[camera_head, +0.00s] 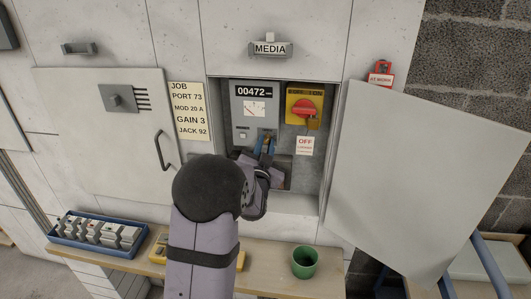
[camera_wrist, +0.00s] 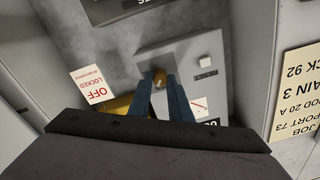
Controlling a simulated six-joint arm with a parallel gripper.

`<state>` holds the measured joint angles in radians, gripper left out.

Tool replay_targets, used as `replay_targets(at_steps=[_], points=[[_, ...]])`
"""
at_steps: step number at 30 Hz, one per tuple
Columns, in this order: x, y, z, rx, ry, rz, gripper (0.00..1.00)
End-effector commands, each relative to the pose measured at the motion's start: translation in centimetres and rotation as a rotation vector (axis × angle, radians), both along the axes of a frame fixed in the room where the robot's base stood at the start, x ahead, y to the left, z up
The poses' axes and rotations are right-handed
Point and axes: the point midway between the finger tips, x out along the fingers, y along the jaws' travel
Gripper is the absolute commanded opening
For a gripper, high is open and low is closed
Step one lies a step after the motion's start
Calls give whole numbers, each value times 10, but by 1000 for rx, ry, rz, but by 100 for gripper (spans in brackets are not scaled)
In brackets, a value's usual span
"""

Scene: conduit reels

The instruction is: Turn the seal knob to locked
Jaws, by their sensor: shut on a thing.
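The seal knob (camera_wrist: 158,79) shows as a small brass-coloured piece on the grey meter unit in the wrist view. My gripper (camera_wrist: 160,88) has its two blue fingers shut on it, one on each side. The fingers hide most of the knob, so I cannot tell which way it is turned. In the head view, my gripper (camera_head: 265,144) reaches into the open cabinet, at the lower part of the grey meter unit (camera_head: 241,118). The unit carries a counter reading 00472, a dial and a small white button.
A red switch (camera_head: 306,107) on a yellow plate sits right of the meter, above an OFF label (camera_head: 305,146). A blue tray (camera_head: 85,247) and green cup (camera_head: 304,262) stand on the shelf below.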

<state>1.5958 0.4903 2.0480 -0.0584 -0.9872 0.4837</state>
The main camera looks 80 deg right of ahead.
Motion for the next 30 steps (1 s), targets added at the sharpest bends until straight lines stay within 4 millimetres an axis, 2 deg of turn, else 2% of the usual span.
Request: replay_targets(at_steps=[18,30], points=[[0,0,-3,-4,-581,1,0],[0,0,-2,-1,-842,0,0]])
